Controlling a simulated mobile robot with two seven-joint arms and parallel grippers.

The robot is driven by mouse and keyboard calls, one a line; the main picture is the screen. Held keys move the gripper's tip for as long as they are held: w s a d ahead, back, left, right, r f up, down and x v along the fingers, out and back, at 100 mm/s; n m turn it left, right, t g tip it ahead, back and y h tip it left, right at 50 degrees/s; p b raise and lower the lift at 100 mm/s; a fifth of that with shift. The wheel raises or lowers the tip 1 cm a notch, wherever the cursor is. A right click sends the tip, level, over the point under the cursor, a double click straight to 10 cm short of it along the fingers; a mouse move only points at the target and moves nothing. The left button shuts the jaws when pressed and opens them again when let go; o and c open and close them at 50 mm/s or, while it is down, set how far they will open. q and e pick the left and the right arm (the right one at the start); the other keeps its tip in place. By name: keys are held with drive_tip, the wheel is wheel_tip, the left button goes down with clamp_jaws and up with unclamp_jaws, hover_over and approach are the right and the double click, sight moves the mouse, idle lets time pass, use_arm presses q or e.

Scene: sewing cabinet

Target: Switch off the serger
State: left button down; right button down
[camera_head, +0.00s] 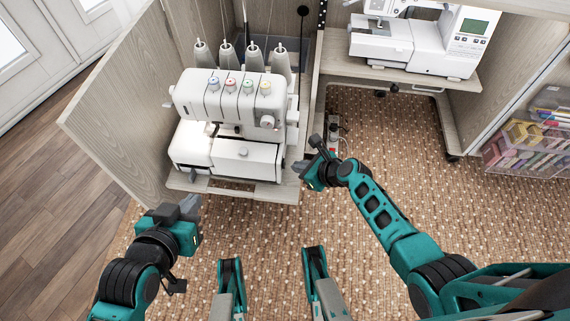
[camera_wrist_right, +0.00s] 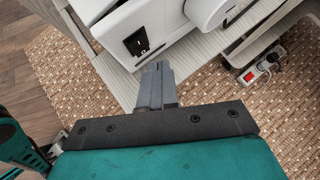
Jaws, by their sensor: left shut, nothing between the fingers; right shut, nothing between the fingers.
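The white serger (camera_head: 230,125) stands on a wooden shelf (camera_head: 240,190) in the open cabinet, with thread cones behind it and coloured dials on top. In the right wrist view its side shows a black rocker switch (camera_wrist_right: 136,43). The switch's on or off position is too small to tell. My right gripper (camera_head: 302,168) is shut and empty beside the serger's right side; in the right wrist view its fingertips (camera_wrist_right: 157,68) are just below the switch, apparently apart from it. My left gripper (camera_head: 190,205) is shut and empty, in front of the shelf's left corner.
A power strip with a red switch (camera_wrist_right: 248,75) lies on the carpet right of the serger. A white sewing machine (camera_head: 415,40) stands on the shelf at the right. Clear boxes (camera_head: 530,145) stand at far right. The cabinet door (camera_head: 120,110) is open at left.

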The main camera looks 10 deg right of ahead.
drive_tip(key=shift+a, duration=0.1)
drive_tip(key=shift+w+a, duration=0.15)
drive_tip(key=shift+a, duration=0.2)
drive_tip(key=shift+a+f, duration=0.1)
drive_tip(key=shift+a, duration=0.15)
idle(0.6)
drive_tip(key=shift+d, duration=0.15)
drive_tip(key=shift+d+p, duration=0.4)
drive_tip(key=shift+d, duration=0.15)
drive_tip(key=d, duration=0.1)
drive_tip(key=s+d, duration=0.1)
drive_tip(key=d, duration=0.1)
drive_tip(key=d+p, duration=0.1)
drive_tip(key=shift+s+d+r, duration=0.35)
drive_tip(key=shift+d+r, duration=0.05)
